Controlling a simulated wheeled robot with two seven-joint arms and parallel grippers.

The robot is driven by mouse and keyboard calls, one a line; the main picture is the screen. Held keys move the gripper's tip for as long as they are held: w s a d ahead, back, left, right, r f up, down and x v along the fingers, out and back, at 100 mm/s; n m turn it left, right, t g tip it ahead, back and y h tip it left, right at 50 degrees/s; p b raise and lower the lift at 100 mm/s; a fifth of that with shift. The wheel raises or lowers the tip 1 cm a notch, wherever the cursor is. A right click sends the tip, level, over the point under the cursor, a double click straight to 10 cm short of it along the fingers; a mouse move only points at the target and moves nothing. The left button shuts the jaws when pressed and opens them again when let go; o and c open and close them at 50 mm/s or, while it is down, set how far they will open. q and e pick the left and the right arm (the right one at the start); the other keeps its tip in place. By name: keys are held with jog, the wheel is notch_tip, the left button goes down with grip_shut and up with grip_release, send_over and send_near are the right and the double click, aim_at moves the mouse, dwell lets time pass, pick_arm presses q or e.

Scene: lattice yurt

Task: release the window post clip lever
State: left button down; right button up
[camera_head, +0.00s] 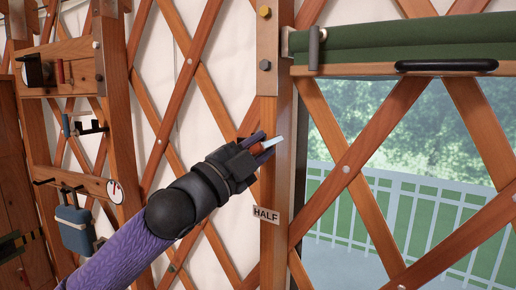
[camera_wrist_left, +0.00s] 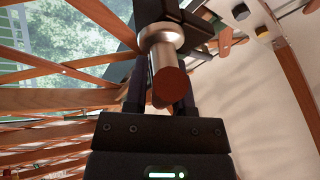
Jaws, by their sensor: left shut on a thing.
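The window post (camera_head: 273,200) is an upright wooden post at the left edge of the window, with a white "HALF" label (camera_head: 266,214) on it. The clip lever (camera_head: 273,143) shows as a short pale bar at the post, above the label. My left gripper (camera_head: 264,146) is at the post, shut on the lever. In the left wrist view the lever (camera_wrist_left: 168,82) is a metal cylinder with a red-brown end, between the two dark fingers. The fingers hide part of its base. My right gripper is not in view.
A rolled green blind (camera_head: 400,38) with a wooden bar and black handle (camera_head: 446,66) sits above the window. A grey clip (camera_head: 314,48) stands at its left end. Wooden lattice crosses the wall and window. A rack with a blue box (camera_head: 75,228) is at left.

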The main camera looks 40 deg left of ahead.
pick_arm(q)
jog(key=shift+d+f+m, duration=0.1)
jog(key=shift+f+m, duration=0.05)
jog(key=shift+m, duration=0.35)
jog(key=shift+f+m+h+b, duration=0.25)
jog(key=shift+m+h+b, duration=0.25)
jog(key=shift+m+b, duration=0.1)
jog(key=shift+d+f+m+g+h+p, duration=0.1)
jog(key=shift+f+m+g+h+p, duration=0.25)
jog(key=shift+m+p, duration=0.5)
jog(key=shift+d+f+m+g+h+p, duration=0.1)
jog(key=shift+m+g+p, duration=0.4)
jog(key=shift+m+p, duration=0.35)
jog(key=shift+d+f+m+g+h+p, duration=0.1)
jog(key=shift+f+m+g+h+p, duration=0.25)
jog(key=shift+m+p, duration=0.5)
jog(key=shift+r, duration=0.15)
jog(key=c, duration=0.5)
grip_release()
jog(key=shift+c, duration=0.2)
